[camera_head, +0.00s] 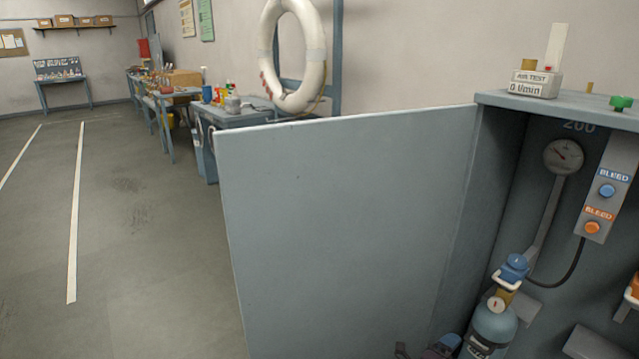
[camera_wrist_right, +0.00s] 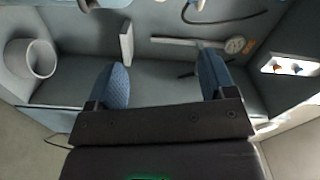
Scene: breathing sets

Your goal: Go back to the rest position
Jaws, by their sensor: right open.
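My right gripper (camera_wrist_right: 162,76) is open in the right wrist view, with its two blue-padded fingers wide apart and nothing held between them. Behind the fingers are the grey-blue inner walls and a ledge of what looks like the cabinet. In the head view, a dark piece with a blue part at the bottom edge may be part of my right gripper, mostly cut off. My left gripper does not show. A grey-blue gas cylinder (camera_head: 490,333) with a blue valve knob (camera_head: 514,266) stands upright in the cabinet (camera_head: 556,97) at the right.
The cabinet's open door (camera_head: 340,210) fills the middle. Inside are a gauge (camera_head: 563,157) and a bleed button panel (camera_head: 606,190). An air test box (camera_head: 535,83) sits on top. A white ring (camera_head: 293,55) hangs behind. The floor (camera_head: 130,250) at left is clear.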

